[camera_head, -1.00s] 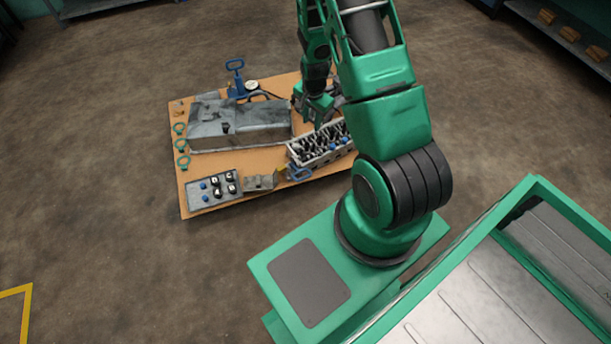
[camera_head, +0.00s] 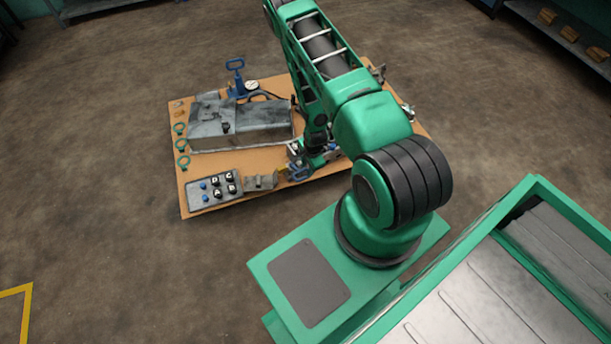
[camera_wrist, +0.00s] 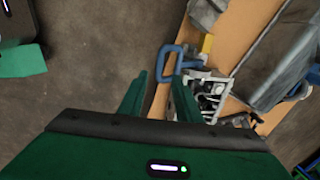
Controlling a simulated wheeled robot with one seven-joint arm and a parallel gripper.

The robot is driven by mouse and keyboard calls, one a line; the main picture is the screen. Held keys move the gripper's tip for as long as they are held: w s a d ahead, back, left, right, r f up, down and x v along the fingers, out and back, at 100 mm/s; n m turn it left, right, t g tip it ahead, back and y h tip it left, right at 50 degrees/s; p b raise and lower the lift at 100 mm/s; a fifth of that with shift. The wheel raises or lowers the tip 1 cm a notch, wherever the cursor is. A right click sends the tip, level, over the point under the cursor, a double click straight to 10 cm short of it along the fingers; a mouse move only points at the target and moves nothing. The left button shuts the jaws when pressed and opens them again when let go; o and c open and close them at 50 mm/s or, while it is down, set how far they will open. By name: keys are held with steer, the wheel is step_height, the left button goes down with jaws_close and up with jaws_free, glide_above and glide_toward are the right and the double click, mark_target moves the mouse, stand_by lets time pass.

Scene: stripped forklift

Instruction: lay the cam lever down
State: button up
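A blue loop-shaped handle, which looks like the cam lever (camera_wrist: 167,62), sticks out from the end of a grey block with fittings (camera_wrist: 208,92) in the wrist view. In the head view the blue handle (camera_head: 299,174) shows at the front edge of the orange board, partly hidden by my arm. My gripper (camera_wrist: 160,92) is open, its two green fingers apart. The handle shows just beyond the fingertips, near the right finger; I cannot tell whether they touch. In the head view my gripper (camera_head: 317,158) is low over the block and hides most of it.
The orange board (camera_head: 235,198) carries a grey metal housing (camera_head: 225,135), a lettered button panel (camera_head: 212,189), green rings (camera_head: 182,145) and a blue-handled device with a gauge (camera_head: 237,80). A yellow piece (camera_wrist: 207,44) is beside the handle. Open floor lies left.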

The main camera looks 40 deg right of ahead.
mark_target(305, 177)
steer(key=f, duration=0.2)
steer(key=w+f, duration=0.1)
steer(key=f, duration=0.5)
steer(key=shift+w, duration=0.25)
jaws_close()
